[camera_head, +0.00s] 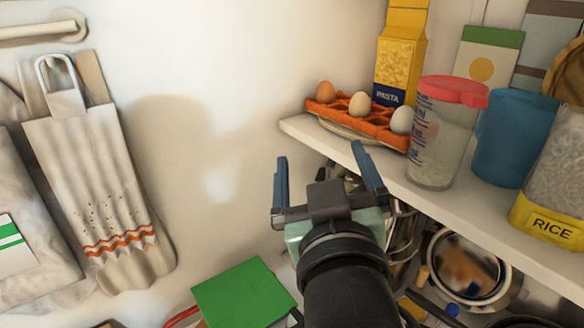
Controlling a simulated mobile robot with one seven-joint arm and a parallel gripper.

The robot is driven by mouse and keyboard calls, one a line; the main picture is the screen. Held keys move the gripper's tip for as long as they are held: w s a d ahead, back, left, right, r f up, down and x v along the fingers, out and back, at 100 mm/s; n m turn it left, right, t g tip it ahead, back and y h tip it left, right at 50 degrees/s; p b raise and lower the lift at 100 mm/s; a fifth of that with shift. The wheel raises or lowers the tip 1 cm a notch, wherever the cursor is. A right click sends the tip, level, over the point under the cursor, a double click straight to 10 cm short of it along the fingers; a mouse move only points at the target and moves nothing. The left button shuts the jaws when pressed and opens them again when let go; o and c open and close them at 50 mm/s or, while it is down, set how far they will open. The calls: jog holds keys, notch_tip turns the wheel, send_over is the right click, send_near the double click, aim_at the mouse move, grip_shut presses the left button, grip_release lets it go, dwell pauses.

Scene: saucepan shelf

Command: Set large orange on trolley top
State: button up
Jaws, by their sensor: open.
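My gripper (320,155) is open, with its two blue fingers spread wide and nothing between them. It is in front of the pale wall, to the left of the white shelf (470,216). I see no large orange that I can make out for certain in this view. I also cannot pick out a trolley top.
On the shelf are an orange egg tray (384,127) with several eggs, a yellow pasta box (402,50), a red-lidded jar (440,140), a blue container (515,135) and rice (550,215). Metal cookware (467,265) sits below. A green box (243,292) is at the bottom. Cloths (100,180) hang left.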

jog(key=s+a+r+m+t, duration=0.1)
jog(key=s+r+t, duration=0.3)
jog(key=r, duration=0.6)
jog(key=s+a+r+m+t, duration=0.2)
jog(key=s+r+t, duration=0.2)
jog(key=r, duration=0.7)
jog(key=s, duration=0.2)
jog(key=shift+s+a+r+t, duration=0.25)
jog(key=shift+s+t, duration=0.15)
jog(key=shift+r, duration=0.1)
